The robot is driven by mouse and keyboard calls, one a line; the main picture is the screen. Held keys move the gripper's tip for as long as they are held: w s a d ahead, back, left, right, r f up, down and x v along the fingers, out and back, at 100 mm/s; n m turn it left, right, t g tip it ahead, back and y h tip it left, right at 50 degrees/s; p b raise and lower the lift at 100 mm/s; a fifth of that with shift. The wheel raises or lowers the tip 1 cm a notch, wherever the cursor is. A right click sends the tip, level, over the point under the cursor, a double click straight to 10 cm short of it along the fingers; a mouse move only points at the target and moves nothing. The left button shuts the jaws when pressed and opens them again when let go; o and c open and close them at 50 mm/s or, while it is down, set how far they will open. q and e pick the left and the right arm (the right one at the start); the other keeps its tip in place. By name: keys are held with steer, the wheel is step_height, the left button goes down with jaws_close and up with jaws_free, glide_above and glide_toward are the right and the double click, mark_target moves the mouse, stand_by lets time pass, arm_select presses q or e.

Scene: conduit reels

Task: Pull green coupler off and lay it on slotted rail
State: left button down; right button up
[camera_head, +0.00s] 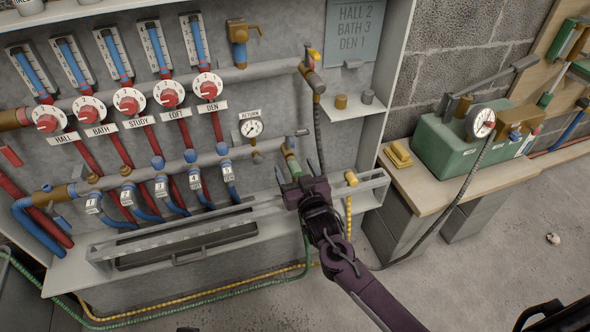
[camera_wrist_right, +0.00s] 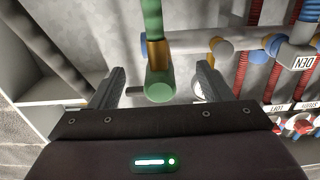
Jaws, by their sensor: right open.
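The green coupler (camera_head: 292,163) sits at the right end of the lower grey pipe in the head view, partly hidden by my gripper. In the right wrist view it is a green cylinder (camera_wrist_right: 160,91) with a brass band, its round end facing the camera. My right gripper (camera_head: 299,172) is open, and its fingers (camera_wrist_right: 158,88) stand on either side of the coupler with a gap on both sides. The slotted rail (camera_head: 130,246) is a pale, long rail along the front of the shelf, below the pipes. My arm hides part of it.
A yellow fitting (camera_head: 350,178) with a yellow hose hangs at the rail's right part. A pressure gauge (camera_head: 251,127) is left of my gripper. A bench (camera_head: 470,195) with a green pump box (camera_head: 450,145) stands at right. Floor at lower right is mostly clear.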

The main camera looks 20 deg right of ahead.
mark_target(298, 174)
steer(key=shift+p, duration=0.45)
stand_by(0.7)
jaws_close()
steer(key=shift+s, duration=0.2)
steer(key=shift+s+p, duration=0.4)
steer(key=shift+p, duration=0.1)
steer(key=shift+s+d+p, duration=0.1)
steer(key=shift+s+p, duration=1.5)
steer(key=shift+s, duration=0.8)
